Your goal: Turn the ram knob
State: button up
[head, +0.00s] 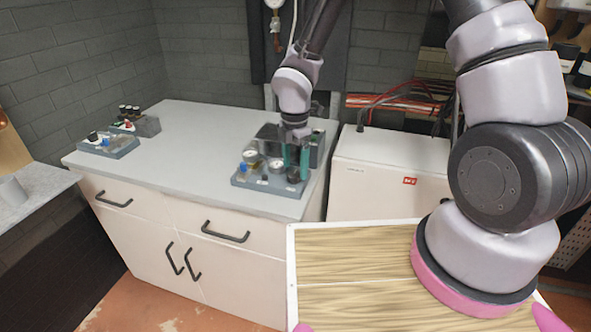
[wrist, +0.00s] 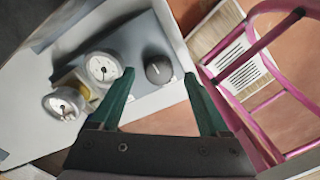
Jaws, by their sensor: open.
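A grey control box (head: 246,180) sits on the right end of the white cabinet top. It carries a round black knob (head: 294,174), two dial gauges and a small blue part. In the wrist view the black knob (wrist: 158,70) has a white pointer line and lies between the tips of my gripper (wrist: 159,76). I cannot read any label naming it the ram knob. My gripper (head: 296,168), with teal fingers, is open, pointing down at the box. The fingers stand on either side of the knob in the wrist view; I cannot tell whether they touch it.
Two gauges (wrist: 102,67) sit close to the left finger. A second box (head: 110,147) with knobs stands at the cabinet's left end. A white unit (head: 388,165) with red and black cables stands right of the cabinet. The middle of the cabinet top (head: 190,150) is clear.

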jog(key=shift+f, duration=1)
jog(key=shift+c, duration=0.3)
grip_shut()
